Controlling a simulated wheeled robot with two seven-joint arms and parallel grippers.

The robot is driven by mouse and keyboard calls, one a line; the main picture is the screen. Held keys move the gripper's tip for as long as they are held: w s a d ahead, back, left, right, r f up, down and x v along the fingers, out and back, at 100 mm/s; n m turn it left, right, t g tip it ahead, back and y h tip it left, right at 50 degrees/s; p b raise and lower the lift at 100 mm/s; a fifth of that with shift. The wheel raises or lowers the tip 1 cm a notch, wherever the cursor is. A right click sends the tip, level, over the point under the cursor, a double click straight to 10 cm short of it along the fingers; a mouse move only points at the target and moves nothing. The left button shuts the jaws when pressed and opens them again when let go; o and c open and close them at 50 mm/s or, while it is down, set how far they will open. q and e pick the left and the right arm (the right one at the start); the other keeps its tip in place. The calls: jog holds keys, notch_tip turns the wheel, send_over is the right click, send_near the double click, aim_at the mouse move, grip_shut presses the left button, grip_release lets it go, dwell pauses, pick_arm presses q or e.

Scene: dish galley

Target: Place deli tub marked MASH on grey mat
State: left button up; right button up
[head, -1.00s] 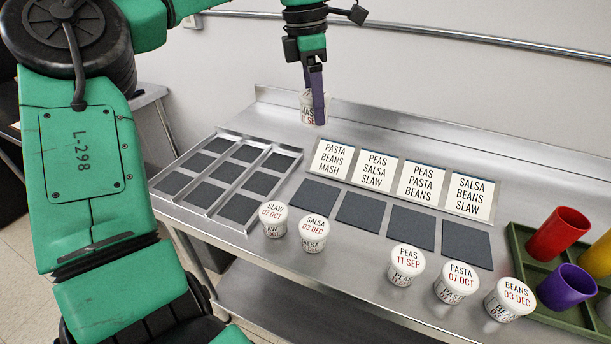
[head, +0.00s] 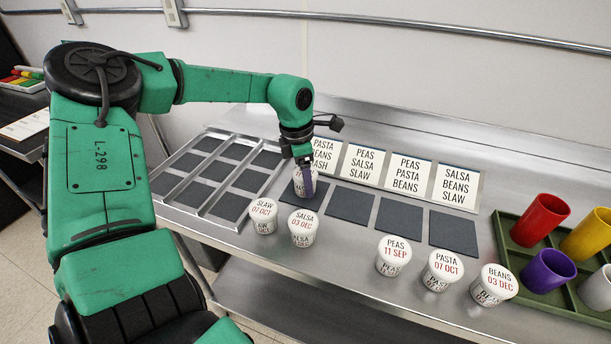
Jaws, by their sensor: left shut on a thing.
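The tub is at the leftmost of a row of dark grey mats (head: 307,203), below the card listing PASTA, BEANS, MASH (head: 326,147). I cannot tell whether its base touches the mat. My right gripper is not in view.
SLAW (head: 263,216) and SALSA (head: 303,228) tubs stand just in front. PEAS (head: 393,257), PASTA (head: 441,272) and BEANS (head: 493,287) tubs stand further right. The other mats (head: 402,220) are bare. A divided metal tray (head: 203,208) lies left; a green crate (head: 508,238) holds coloured cups.

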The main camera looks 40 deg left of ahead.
aim_at(299, 174)
pick_arm(q)
jog(key=shift+f+b, duration=0.15)
jog(key=shift+b, duration=0.15)
jog(key=o, duration=1.4)
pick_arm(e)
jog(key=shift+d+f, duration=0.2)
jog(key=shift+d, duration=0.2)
pick_arm(q)
jog(key=shift+r, duration=0.2)
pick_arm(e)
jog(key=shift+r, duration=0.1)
pick_arm(q)
jog(key=shift+r+p, duration=0.25)
jog(key=shift+p, duration=0.1)
notch_tip(299, 174, up, 12)
jog(key=s+b, duration=0.1)
jog(key=shift+s+a+f, duration=0.15)
jog(key=shift+a+f, duration=0.1)
jog(key=shift+a, duration=0.15)
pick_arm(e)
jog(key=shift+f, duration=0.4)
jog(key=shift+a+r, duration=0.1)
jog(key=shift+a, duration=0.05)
